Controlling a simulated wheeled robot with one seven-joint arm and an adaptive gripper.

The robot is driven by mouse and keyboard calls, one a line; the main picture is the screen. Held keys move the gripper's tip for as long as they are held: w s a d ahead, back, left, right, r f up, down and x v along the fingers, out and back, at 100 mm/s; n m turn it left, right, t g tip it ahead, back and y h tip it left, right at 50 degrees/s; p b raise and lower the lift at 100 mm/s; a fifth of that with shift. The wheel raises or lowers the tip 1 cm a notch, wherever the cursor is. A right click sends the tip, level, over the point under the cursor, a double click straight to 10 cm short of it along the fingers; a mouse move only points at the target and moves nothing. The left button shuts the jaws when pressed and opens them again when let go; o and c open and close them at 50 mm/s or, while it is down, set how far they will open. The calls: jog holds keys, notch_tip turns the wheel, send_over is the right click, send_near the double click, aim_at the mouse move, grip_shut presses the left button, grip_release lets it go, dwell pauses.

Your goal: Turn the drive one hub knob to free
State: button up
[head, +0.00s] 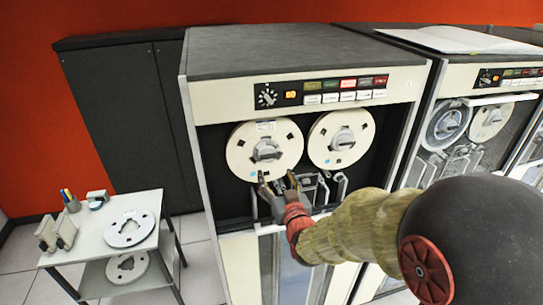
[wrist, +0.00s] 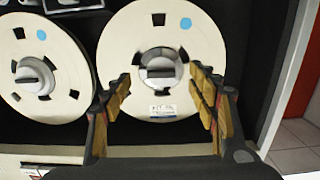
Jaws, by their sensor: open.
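The near tape drive cabinet (head: 300,200) carries two cream reels. The left reel (head: 240,145) has a grey hub knob (head: 266,150) at its centre. In the wrist view, which is turned upside down, this hub knob (wrist: 160,74) shows between my fingers, its grip bar lying roughly level. The right reel (head: 322,152) has its own grey hub knob (head: 343,140), which also shows at the left of the wrist view (wrist: 34,77). My gripper (head: 278,181) is open and empty, just below the left reel in the head view. I see no contact with the knob.
A control panel (head: 320,91) with a dial and buttons sits above the reels. A second drive (head: 470,125) stands to the right. A small table (head: 95,248) with a loose reel (head: 129,228) stands at left. Metal tape guides (head: 325,187) lie close beside my gripper.

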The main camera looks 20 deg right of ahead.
aim_at(269, 157)
jog(key=shift+t, duration=0.4)
jog(key=shift+w+r+p, duration=0.3)
jog(key=shift+w+p, duration=0.1)
jog(key=shift+w, duration=0.9)
jog(key=shift+w+r+p, duration=0.35)
jog(key=shift+w, duration=0.95)
jog(key=shift+w+r+p, duration=0.3)
jog(key=shift+w+p, duration=0.1)
jog(key=shift+w, duration=0.9)
jog(key=shift+c, duration=1.3)
jog(key=c, duration=0.8)
